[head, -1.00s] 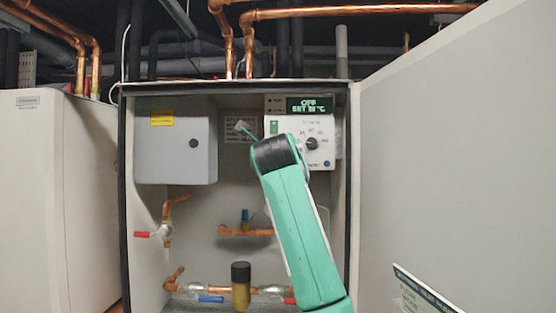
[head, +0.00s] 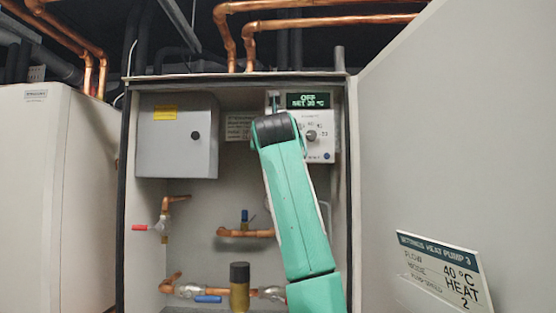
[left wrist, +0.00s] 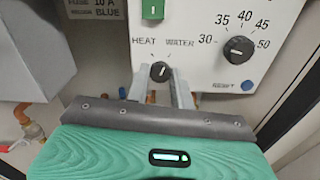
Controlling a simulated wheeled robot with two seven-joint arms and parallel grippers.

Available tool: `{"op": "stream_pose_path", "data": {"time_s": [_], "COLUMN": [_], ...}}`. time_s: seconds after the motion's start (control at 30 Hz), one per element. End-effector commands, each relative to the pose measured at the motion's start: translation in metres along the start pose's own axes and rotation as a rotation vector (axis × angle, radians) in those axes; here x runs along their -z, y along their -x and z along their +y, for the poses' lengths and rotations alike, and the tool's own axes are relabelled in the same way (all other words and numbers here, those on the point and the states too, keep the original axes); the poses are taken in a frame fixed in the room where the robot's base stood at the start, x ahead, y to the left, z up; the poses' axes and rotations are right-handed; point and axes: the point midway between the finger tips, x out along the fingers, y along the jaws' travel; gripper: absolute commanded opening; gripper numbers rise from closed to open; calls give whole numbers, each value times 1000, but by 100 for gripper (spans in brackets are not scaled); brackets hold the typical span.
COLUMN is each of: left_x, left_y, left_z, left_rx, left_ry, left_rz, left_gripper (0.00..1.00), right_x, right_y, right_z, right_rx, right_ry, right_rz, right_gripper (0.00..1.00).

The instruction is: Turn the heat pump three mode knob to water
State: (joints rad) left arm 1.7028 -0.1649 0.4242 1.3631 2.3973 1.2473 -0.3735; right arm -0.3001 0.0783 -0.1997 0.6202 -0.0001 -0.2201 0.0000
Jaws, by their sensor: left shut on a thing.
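The small black mode knob (left wrist: 160,71) sits on the white control panel (left wrist: 199,62), below the labels HEAT and WATER. Its pointer direction is hard to tell. My left gripper (left wrist: 159,86) has its two grey fingers on either side of the knob, shut on it. In the head view my left arm hides the mode knob, and the panel (head: 327,151) shows beside the arm. The display (head: 309,101) reads OFF and SET 30 °C. My right gripper is not in view.
A larger temperature knob (left wrist: 239,49) is right of the mode knob, with a green switch (left wrist: 152,9) above. A grey box (head: 176,150) is on the left. Copper pipes and valves are below. A sign (head: 445,272) on the open door reads Heat Pump 3, 40 °C, HEAT, 2.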

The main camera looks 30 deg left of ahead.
Motion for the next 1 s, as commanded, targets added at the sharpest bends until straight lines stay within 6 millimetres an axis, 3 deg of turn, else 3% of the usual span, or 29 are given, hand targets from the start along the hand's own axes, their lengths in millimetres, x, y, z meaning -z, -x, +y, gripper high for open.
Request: {"op": "stream_pose_path", "data": {"time_s": [0.4,0.97,1.0], "left_x": [1,0,0], "left_y": [0,0,0], "left_z": [0,0,0], "left_rx": [-1,0,0], "left_ry": [-190,-217,-217], "left_rz": [0,0,0], "left_gripper": [0,0,31], "right_x": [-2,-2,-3], "right_y": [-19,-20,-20], "right_z": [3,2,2], "right_rx": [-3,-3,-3], "right_ry": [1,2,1], "right_rz": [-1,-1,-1], "right_gripper": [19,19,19]}}
